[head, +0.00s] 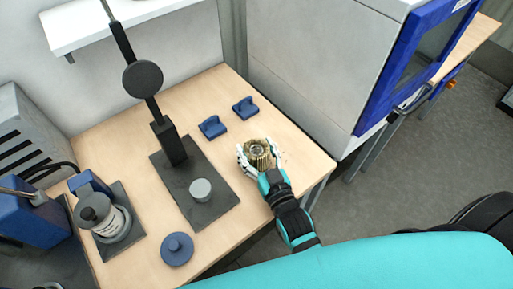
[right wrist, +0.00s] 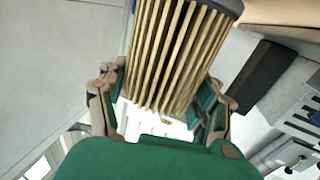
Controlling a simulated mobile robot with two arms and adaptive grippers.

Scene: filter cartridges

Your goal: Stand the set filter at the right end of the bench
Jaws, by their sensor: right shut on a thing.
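The filter (head: 259,148) is a tan pleated cylinder with a dark ring on its end. It is at the right end of the wooden bench (head: 298,150). My right gripper (head: 262,160) is shut on it, with a finger on each side. In the right wrist view the pleated filter (right wrist: 178,55) sits between the fingers of the gripper (right wrist: 165,105), its dark end cap at the top. I cannot tell whether its lower end touches the bench. My left gripper is not in view.
Two blue blocks (head: 212,127) (head: 245,108) lie left of and behind the filter. A dark stand (head: 218,208) with a grey cylinder (head: 201,190) stands further left. A blue round lid (head: 177,249) lies near the front edge. A white machine (head: 315,65) borders the bench at the right.

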